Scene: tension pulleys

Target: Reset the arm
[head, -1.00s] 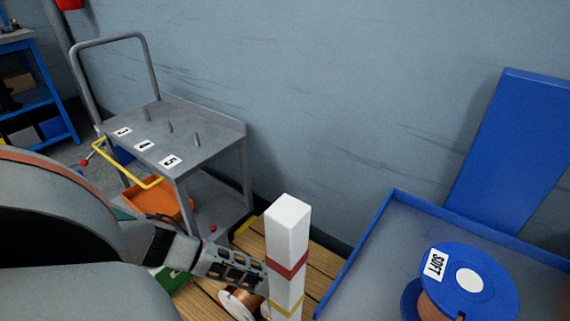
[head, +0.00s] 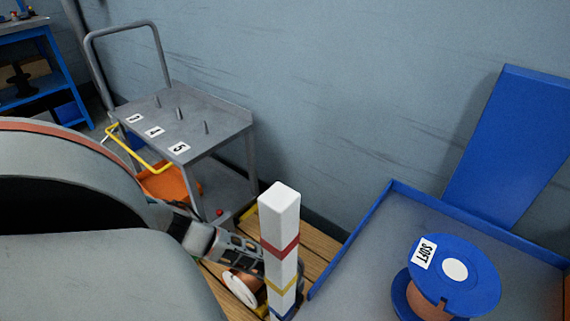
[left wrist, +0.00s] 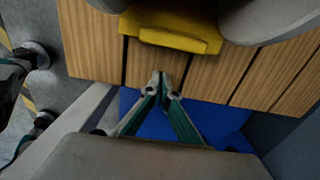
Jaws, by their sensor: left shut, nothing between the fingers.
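A white upright post (head: 280,218) with red, yellow and blue bands stands at the lower middle of the head view. My left gripper (head: 254,262) is just left of the post and partly hidden behind it; I cannot tell whether they touch. In the left wrist view my left gripper (left wrist: 162,84) has its fingertips together with nothing between them, over wooden planks and a blue surface. A yellow block-like part (left wrist: 175,30) lies ahead of the fingertips. My right gripper does not show.
A blue spool marked SOFT (head: 466,268) sits on a blue-edged grey tray (head: 376,226) at right. A copper spool (head: 242,288) lies by the post's base. A grey cart (head: 215,120) with pegs numbered up to 5 stands at back left. A grey wall is behind.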

